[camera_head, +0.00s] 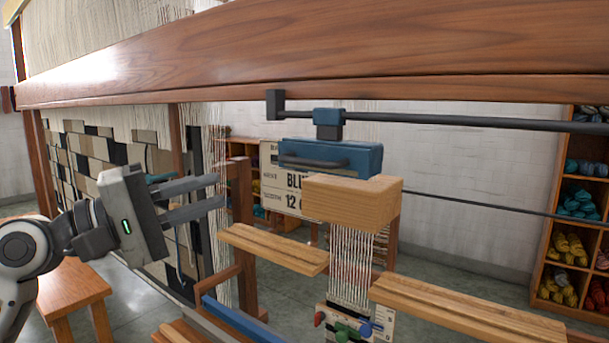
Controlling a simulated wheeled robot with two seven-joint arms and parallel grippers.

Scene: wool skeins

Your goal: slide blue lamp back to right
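The blue lamp (360,160) is a blue box with a dark bar handle (312,162) on its front. It hangs by a blue and black carrier (328,123) from a dark rail (450,122), close to the rail's left end bracket (275,105). My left gripper (219,192) is to the left of the lamp and a little lower in the picture. Its two grey fingers point right with a gap between them, and nothing shows between them. The fingertips are apart from the handle. My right gripper is not in view.
A pale wooden block (355,203) with hanging threads is just below the lamp. A thick wooden beam (320,55) crosses above the rail. Wooden shelf pieces (460,310) lie lower down. The rail looks clear to the right, towards the wool shelves (545,250).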

